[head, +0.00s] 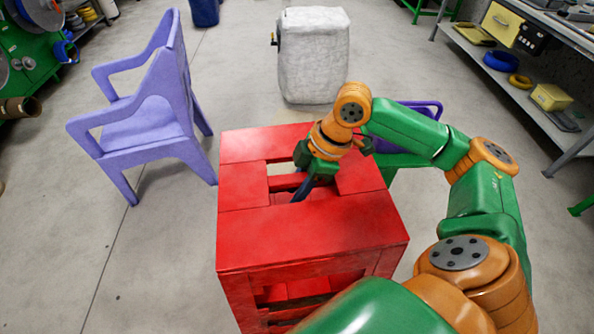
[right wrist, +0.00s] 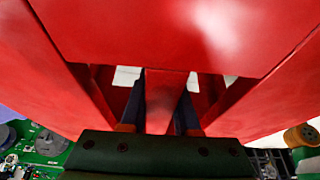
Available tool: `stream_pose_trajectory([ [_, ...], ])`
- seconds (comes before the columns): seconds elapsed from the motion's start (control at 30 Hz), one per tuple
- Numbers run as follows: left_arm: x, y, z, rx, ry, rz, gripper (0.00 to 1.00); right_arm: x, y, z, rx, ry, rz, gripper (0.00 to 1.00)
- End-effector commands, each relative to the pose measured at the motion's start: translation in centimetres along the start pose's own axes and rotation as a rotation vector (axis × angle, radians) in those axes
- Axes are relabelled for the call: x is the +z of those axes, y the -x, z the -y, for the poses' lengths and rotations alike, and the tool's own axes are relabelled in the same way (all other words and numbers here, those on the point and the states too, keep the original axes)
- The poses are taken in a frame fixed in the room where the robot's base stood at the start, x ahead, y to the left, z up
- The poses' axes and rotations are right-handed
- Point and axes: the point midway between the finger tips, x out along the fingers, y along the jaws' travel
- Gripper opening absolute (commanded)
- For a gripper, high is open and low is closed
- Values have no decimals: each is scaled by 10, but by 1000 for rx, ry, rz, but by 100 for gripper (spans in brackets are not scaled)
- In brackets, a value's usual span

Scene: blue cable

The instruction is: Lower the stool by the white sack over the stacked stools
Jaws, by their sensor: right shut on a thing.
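A red stool (head: 310,225) stands in the middle of the head view, with a slot in its top. More red bars show beneath its front edge; I cannot tell clearly where one stool ends and another begins. My right gripper (head: 300,189) reaches into the slot from above. In the right wrist view, its dark fingers sit on both sides of a red bar (right wrist: 166,100) of the stool and are shut on it. The white sack (head: 314,60) stands on the floor behind the stool, apart from it. My left gripper is out of view.
A purple armchair (head: 150,115) stands close to the stool's left. Another purple chair (head: 425,108) is partly hidden behind my right arm. A workbench with shelves (head: 530,85) runs along the right. Floor is clear at the front left.

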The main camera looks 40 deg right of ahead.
Motion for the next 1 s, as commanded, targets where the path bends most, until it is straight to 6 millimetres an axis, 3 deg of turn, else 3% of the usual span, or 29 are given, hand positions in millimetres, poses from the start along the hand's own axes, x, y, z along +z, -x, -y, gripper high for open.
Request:
stream_pose_trajectory([
  [1.0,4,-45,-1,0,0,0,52,33,-80,0,1,0,-2,0],
])
